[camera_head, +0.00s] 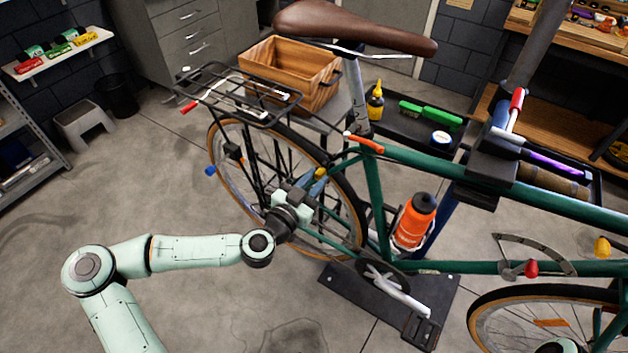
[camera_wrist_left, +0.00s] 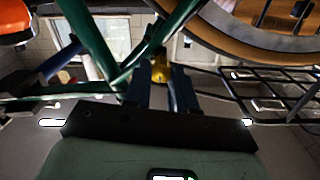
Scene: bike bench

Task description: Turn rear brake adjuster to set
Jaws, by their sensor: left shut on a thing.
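The yellow knob (camera_head: 321,172), which appears to be the rear brake adjuster, sits by the green frame tubes beside the rear wheel (camera_head: 357,215). My left gripper (camera_head: 316,180) reaches it from the lower left, with its blue fingers at the knob. In the left wrist view the yellow knob (camera_wrist_left: 160,70) shows between the far ends of the two dark fingers (camera_wrist_left: 161,84). The gripper is shut on it; the fingers partly cover it. Any set mark on it is too small to tell. My right gripper is not in view.
The rear rack (camera_head: 235,98) and brown saddle (camera_head: 352,27) are above the gripper. An orange bottle (camera_head: 414,222) is on the frame to its right. A wooden crate (camera_head: 290,70) stands behind the rack. The floor (camera_head: 200,310) around my left arm is clear.

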